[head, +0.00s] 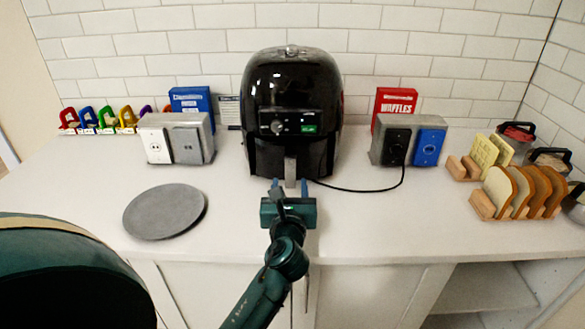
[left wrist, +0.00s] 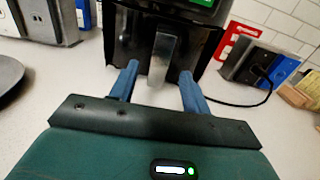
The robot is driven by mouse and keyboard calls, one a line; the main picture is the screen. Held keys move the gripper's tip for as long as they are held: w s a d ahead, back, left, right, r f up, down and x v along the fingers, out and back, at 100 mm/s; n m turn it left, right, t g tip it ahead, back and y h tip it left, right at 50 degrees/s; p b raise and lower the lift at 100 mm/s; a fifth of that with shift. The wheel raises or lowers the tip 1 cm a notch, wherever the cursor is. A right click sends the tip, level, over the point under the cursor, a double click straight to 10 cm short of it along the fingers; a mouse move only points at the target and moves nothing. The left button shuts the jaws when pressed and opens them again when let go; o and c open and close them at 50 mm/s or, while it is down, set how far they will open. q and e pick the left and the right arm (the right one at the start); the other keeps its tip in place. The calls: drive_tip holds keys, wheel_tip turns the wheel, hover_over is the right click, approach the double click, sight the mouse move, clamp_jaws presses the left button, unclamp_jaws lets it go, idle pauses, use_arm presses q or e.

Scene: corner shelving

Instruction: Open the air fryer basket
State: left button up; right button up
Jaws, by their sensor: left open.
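The black air fryer (head: 291,95) stands on the counter against the tiled wall, and its basket front looks closed. The grey basket handle (head: 290,170) juts from the lower front; it also shows in the left wrist view (left wrist: 162,58). My left gripper (head: 290,186) is open, just in front of the handle. In the left wrist view its two blue fingers (left wrist: 160,80) stand to the left and right of the handle, with visible gaps on both sides. How far the fingertips reach along the handle is hard to tell. My right gripper is not in view.
A grey plate (head: 165,211) lies on the counter to the left. Outlet boxes (head: 176,139) (head: 408,141) stand on both sides, and a black cord (head: 360,188) runs to the right one. Bread slices in a rack (head: 520,192) stand at right. The front counter is mostly clear.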

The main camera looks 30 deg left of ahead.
sight(290, 172)
use_arm(q)
drive_tip(key=x, duration=0.7)
drive_tip(key=shift+c, duration=0.6)
clamp_jaws()
